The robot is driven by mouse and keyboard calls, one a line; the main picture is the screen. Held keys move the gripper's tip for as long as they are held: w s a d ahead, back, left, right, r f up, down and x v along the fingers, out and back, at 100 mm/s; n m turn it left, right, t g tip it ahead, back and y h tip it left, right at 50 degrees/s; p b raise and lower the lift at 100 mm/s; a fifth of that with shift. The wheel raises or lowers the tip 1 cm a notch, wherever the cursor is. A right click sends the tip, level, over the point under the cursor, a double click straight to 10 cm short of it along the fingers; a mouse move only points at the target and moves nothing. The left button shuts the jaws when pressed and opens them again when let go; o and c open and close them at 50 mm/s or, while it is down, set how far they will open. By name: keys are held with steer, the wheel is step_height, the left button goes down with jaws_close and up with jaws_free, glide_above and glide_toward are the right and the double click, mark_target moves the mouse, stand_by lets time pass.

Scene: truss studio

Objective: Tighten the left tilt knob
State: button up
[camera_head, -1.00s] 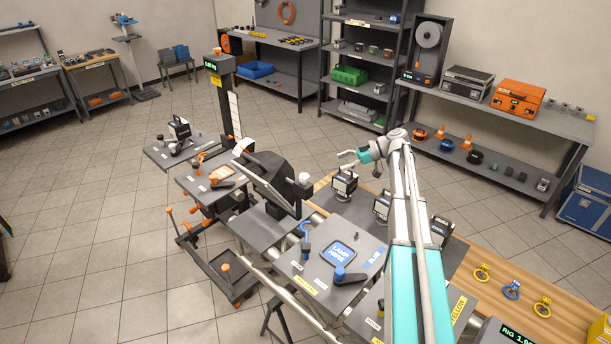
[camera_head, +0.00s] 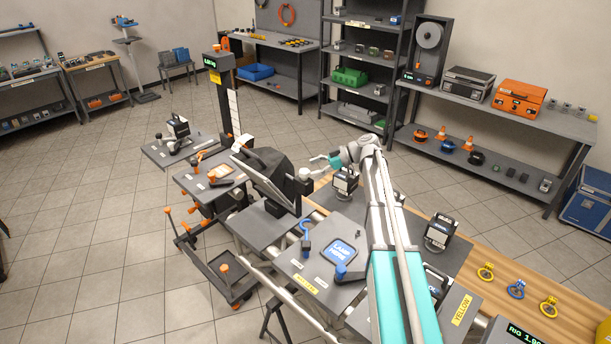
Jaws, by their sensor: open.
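A dark tilting lamp head (camera_head: 262,172) stands on the grey bench left of centre. A pale round knob (camera_head: 304,173) is on its right side as pictured; I cannot tell whether this is the left tilt knob. My gripper (camera_head: 318,164), with teal fingers, is open just above and to the right of this knob. It looks empty, and a small gap or overlap with the knob cannot be made out. The lamp's far side is hidden.
A grey panel with a blue "LAMP HERE" pad (camera_head: 343,251) lies in front. Black boxy lamps (camera_head: 345,182) and (camera_head: 439,232) stand near my arm. The tiled floor at left is largely clear.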

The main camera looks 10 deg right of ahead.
mark_target(305, 170)
steer(key=shift+b+x, duration=0.5)
steer(key=shift+x, duration=1.4)
steer(key=shift+c, duration=0.3)
steer(key=shift+d, duration=0.15)
steer(key=c, duration=1.1)
